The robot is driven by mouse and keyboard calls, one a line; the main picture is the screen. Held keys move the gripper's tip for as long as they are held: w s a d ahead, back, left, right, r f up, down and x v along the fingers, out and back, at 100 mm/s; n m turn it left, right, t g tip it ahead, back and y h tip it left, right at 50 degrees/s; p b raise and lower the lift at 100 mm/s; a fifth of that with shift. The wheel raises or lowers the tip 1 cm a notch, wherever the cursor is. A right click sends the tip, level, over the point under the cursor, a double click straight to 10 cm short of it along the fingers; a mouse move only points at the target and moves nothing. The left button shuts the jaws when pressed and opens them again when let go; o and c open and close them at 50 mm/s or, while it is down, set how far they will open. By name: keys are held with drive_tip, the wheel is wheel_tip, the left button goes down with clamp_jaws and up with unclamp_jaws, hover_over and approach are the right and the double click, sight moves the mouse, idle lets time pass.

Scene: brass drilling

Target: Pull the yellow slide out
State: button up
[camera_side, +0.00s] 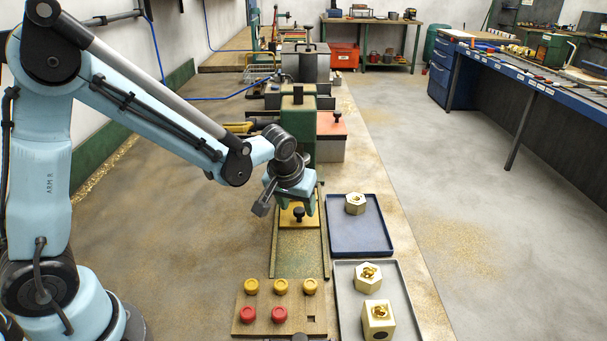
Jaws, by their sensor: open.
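The yellow slide (291,221) sits on a green-edged track (300,257) at the foot of the green drilling machine (299,122). A dark knob (299,214) stands on the slide's near part. The slide's far part is hidden under the machine and my wrist. My gripper (284,206) is open and empty, just above and left of the knob, tilted downward. I cannot tell whether a finger touches the knob or the slide.
A wooden board (259,318) with yellow and red buttons lies in front of the track. To the right, a blue tray (360,246) holds one hex brass piece, and a grey tray (344,318) holds two brass pieces. The bench left of the track is clear.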

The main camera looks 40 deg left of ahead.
drive_tip(key=shift+w+a+f, duration=0.1)
drive_tip(key=shift+w+f, duration=0.15)
drive_tip(key=shift+f, duration=0.45)
clamp_jaws()
